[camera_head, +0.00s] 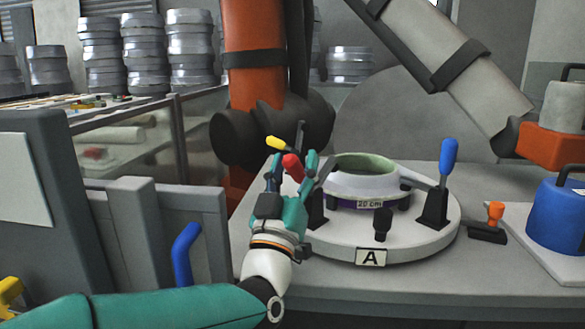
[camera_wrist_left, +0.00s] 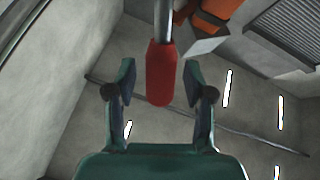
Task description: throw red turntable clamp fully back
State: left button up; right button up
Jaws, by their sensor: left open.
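The red clamp handle (camera_head: 293,167) stands at the left side of the round turntable (camera_head: 400,246), its grip near my left gripper. In the left wrist view the red handle (camera_wrist_left: 161,74) hangs on a metal rod between the two fingers, with a gap on each side. My left gripper (camera_head: 296,172) is open around the handle; it also shows in the left wrist view (camera_wrist_left: 160,82). The ring-shaped mould (camera_head: 362,182) labelled 20 cm sits on the turntable. My right gripper is not in view.
A blue-handled clamp (camera_head: 448,158) stands on the turntable's right side, and a yellow-tipped handle (camera_head: 279,143) behind the red one. An orange-handled tool (camera_head: 495,213) and a blue container (camera_head: 558,213) are on the right. A blue bent handle (camera_head: 184,254) is at the lower left.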

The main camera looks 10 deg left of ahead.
pick_arm(q)
jog(key=v, duration=1.2)
jog(key=shift+c, duration=0.4)
